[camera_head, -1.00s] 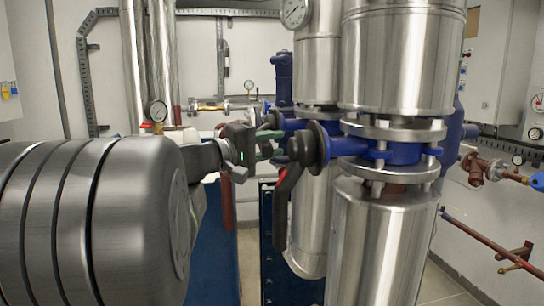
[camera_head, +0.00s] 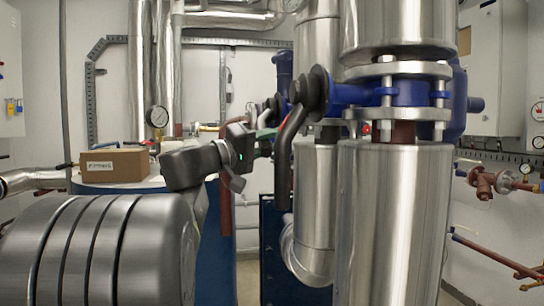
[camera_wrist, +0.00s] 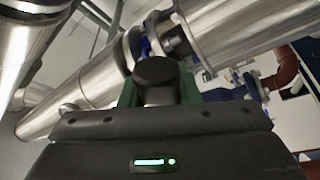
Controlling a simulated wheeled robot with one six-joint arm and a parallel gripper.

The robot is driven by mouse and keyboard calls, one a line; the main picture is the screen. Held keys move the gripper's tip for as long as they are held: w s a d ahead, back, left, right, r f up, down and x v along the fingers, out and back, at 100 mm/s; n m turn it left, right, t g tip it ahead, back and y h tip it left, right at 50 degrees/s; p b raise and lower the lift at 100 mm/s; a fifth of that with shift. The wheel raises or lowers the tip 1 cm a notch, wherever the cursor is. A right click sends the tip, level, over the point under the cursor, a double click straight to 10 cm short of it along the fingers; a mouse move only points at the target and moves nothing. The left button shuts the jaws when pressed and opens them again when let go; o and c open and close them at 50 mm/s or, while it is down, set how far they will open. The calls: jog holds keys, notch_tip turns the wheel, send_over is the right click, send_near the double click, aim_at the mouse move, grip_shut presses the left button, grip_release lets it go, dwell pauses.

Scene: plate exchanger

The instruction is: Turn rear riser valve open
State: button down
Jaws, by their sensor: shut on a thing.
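The rear riser (camera_head: 317,40) is a silver-clad pipe, partly hidden by the front riser (camera_head: 395,235). Its valve (camera_head: 270,110) shows only in part, with small blue and dark pieces behind the front valve. My gripper (camera_head: 264,138) is at that rear valve, left of the front valve's lever. In the wrist view, its green fingers (camera_wrist: 158,88) are shut on a dark, rounded handle (camera_wrist: 157,70), which appears to be the rear valve's handle. A blue and metal fitting (camera_wrist: 142,45) lies just beyond it. The grip is partly hidden in the head view.
The blue front valve (camera_head: 360,95) has a dark lever (camera_head: 284,155) hanging down close to my gripper. A cardboard box (camera_head: 115,164) stands on a blue unit at left. Brown pipework with a valve (camera_head: 485,183) is at right. Floor room between the units is narrow.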

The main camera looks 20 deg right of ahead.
jog(key=f+m+b, duration=0.1)
jog(key=w+f+b, duration=0.1)
jog(key=b, duration=0.1)
jog(key=f+m+g+b, duration=0.1)
jog(key=b, duration=0.1)
jog(key=shift+w+d+f+m+h, duration=0.1)
jog(key=shift+w+d+m+h, duration=0.2)
jog(key=shift+w+h, duration=0.1)
jog(key=w+d+f+m+g+b, duration=0.1)
jog(key=w+m+g+b, duration=0.2)
jog(key=w+m, duration=0.2)
jog(key=w+d+f+m+g+h+b, duration=0.1)
jog(key=w+f+m+g+b, duration=0.1)
jog(key=w+m, duration=0.3)
jog(key=shift+f+m+g+b, duration=0.25)
jog(key=shift+m+g+b, duration=0.45)
jog(key=shift+m, duration=0.9)
jog(key=shift+d+r, duration=0.1)
jog(key=shift+r, duration=0.05)
jog(key=c, duration=1.1)
grip_release()
jog(key=shift+w, duration=0.2)
